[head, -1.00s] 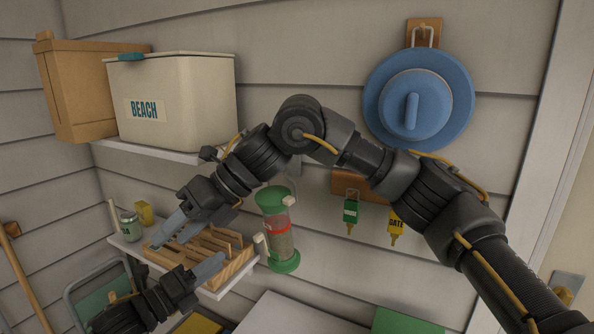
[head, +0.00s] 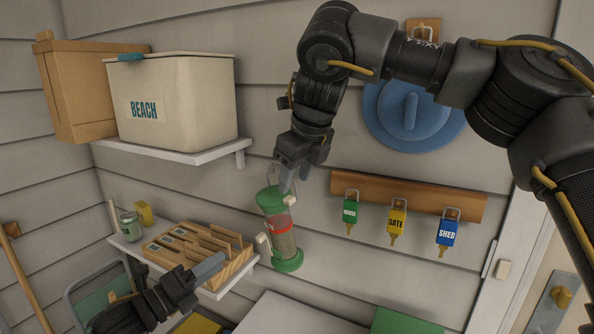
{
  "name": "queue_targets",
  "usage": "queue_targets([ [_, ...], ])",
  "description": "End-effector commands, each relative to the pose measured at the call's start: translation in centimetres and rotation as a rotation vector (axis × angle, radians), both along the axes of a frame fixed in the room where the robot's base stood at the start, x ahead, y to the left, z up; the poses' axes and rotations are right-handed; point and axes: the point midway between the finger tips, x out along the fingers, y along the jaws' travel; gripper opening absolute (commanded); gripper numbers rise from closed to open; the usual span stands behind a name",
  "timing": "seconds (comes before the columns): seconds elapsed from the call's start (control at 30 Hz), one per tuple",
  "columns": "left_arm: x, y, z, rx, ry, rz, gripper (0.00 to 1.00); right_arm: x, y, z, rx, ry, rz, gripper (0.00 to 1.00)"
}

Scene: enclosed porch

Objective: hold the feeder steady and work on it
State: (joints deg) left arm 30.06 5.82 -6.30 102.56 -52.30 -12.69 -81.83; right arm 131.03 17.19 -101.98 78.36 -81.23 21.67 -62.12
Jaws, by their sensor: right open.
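The feeder (head: 281,235) is a clear tube with a green cap, a green base and a red label. It hangs upright by a thin wire loop against the wall, right of the lower shelf, with pale pegs sticking out. Greyish-brown filling shows inside. My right gripper (head: 293,180) points down at the feeder's top, its open fingers overlapping the cap and wire in this view. Whether they touch is unclear. My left gripper (head: 210,272) is low on the left, in front of the lower shelf, apart from the feeder. Only one of its fingers shows clearly.
The lower shelf (head: 129,240) holds a wooden slotted rack (head: 237,267) and a can (head: 131,226). A beach bin (head: 190,105) and cardboard box (head: 75,90) stand above. A key rail (head: 400,192) is on the right; my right arm partly covers a blue hanging disc (head: 385,120).

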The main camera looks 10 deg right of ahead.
Motion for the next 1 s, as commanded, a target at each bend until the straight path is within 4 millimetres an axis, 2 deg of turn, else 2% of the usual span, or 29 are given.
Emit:
queue_targets([
  [0.3,0.0,0.0,0.0,0.000,0.000,0.000,0.36,2.1,0.7,-5.3,0.000,0.003,0.001,0.47],
  [0.5,0.0,0.0,0.0,0.000,0.000,0.000,0.36,3.1,1.0,-7.6,0.002,0.001,0.000,0.47],
  [0.7,0.0,0.0,0.0,0.000,0.000,0.000,0.36,3.6,1.1,-8.7,0.002,0.000,0.000,0.47],
  [0.97,0.0,0.0,0.0,0.000,0.000,0.000,0.36,3.6,1.1,-8.7,0.002,0.000,0.000,0.47],
  [1.0,0.0,0.0,0.0,0.000,0.000,0.000,0.36,3.6,1.1,-8.7,0.002,0.000,0.000,0.43],
])
